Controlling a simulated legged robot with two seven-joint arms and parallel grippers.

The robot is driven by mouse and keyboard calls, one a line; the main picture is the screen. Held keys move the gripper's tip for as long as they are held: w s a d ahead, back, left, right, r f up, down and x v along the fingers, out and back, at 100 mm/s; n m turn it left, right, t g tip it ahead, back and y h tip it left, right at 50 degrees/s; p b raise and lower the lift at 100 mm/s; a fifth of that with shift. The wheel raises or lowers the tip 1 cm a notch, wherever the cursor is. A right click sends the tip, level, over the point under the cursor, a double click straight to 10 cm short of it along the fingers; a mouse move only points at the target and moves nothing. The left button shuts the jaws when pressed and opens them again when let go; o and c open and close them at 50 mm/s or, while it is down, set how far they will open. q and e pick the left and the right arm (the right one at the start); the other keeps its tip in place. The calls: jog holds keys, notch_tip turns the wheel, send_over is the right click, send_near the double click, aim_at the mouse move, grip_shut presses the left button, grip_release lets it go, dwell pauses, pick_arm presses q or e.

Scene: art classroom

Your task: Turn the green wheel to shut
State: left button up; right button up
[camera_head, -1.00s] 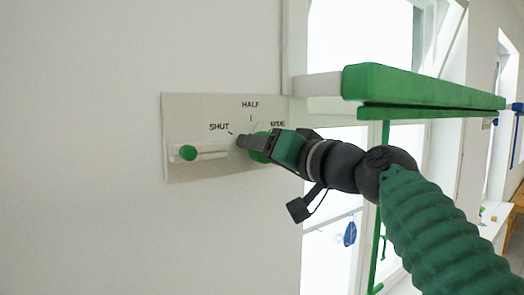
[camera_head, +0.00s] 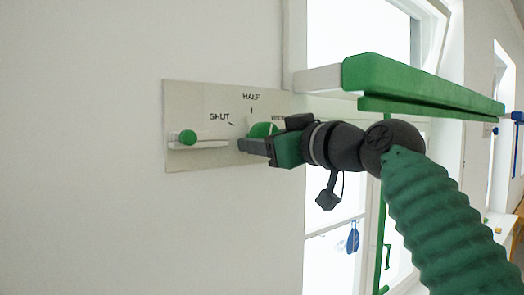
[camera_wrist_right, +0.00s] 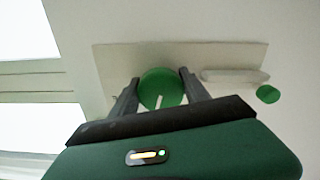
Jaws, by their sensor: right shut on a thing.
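The green wheel (camera_head: 262,130) is on a pale plate (camera_head: 205,98) on the wall, marked SHUT, HALF and WIDE. In the head view, my right gripper (camera_head: 245,146) covers its lower part. In the right wrist view, the wheel (camera_wrist_right: 161,87) sits between the two dark fingers of my right gripper (camera_wrist_right: 159,76), which is shut on it. A white mark on the wheel (camera_wrist_right: 158,101) points down in that view. In the head view, a white sliver shows at the wheel's upper left, near the HALF tick. My left gripper is not in view.
A green knob (camera_head: 188,138) on a white slider (camera_head: 212,146) is at the plate's left. A green bar (camera_head: 420,85) juts out from the window to the right, above my right arm. The wall left of the plate is bare.

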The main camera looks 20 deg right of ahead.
jog(key=n, duration=0.3)
jog(key=shift+r+n+b, duration=0.15)
jog(key=shift+n+b, duration=0.25)
jog(key=n, duration=0.3)
jog(key=shift+d+n, duration=0.1)
jog(key=shift+n, duration=0.2)
jog(key=n, duration=0.5)
jog(key=shift+b, duration=0.35)
jog(key=shift+w+n, duration=0.1)
jog(key=shift+n, duration=1.3)
jog(key=shift+d+f+n, duration=0.1)
jog(key=shift+f+n, duration=0.1)
jog(key=shift+n, duration=0.1)
jog(key=o, duration=1.1)
jog(key=shift+c, duration=0.2)
jog(key=shift+o, duration=1.1)
jog(key=shift+r, duration=0.1)
jog(key=shift+o, duration=0.4)
jog(key=shift+s+r, duration=0.1)
jog(key=shift+s, duration=0.2)
